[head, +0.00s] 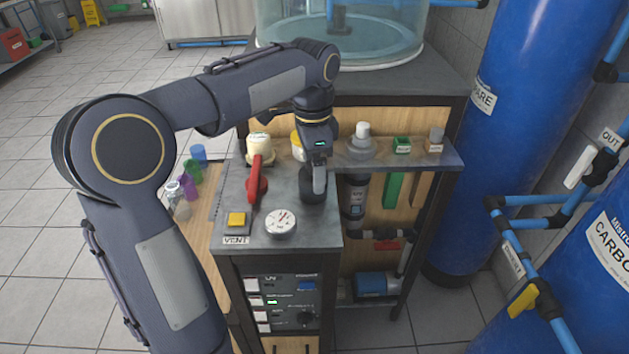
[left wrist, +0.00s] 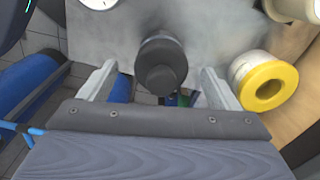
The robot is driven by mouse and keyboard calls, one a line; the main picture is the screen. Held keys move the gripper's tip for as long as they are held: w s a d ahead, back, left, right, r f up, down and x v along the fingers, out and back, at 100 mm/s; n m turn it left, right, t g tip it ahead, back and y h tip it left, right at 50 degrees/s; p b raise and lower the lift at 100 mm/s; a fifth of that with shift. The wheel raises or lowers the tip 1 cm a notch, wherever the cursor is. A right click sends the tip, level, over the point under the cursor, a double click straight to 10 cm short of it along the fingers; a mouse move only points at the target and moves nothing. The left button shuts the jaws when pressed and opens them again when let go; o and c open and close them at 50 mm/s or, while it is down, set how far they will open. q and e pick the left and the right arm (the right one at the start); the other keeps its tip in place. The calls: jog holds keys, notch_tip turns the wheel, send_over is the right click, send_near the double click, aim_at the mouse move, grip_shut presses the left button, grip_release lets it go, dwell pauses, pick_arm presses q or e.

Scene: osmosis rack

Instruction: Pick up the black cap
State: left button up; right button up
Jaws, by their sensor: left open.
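The black cap (left wrist: 160,62) is a dark round knob-like piece. It sits on the grey top of the rack, and in the head view it shows as a dark shape (head: 312,193) just under my left gripper (head: 319,178). In the left wrist view my left gripper (left wrist: 160,80) is open, with one pale finger on each side of the cap and visible gaps between. I see no finger touching it. The gripper partly hides the cap in the head view. My right gripper is not in view.
A red-handled valve (head: 256,184), a white gauge (head: 281,223) and a yellow button (head: 236,219) are on the same top. A yellow-and-white ring (left wrist: 264,84) stands right of the cap in the wrist view. Blue tanks (head: 535,90) and pipes stand at the right.

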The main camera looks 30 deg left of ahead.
aim_at(307, 195)
pick_arm(q)
notch_tip(307, 195, down, 3)
jog(key=shift+r, duration=0.1)
jog(key=shift+w, duration=0.1)
jog(key=c, duration=1)
jog(key=shift+c, duration=0.2)
jog(key=shift+r, duration=0.1)
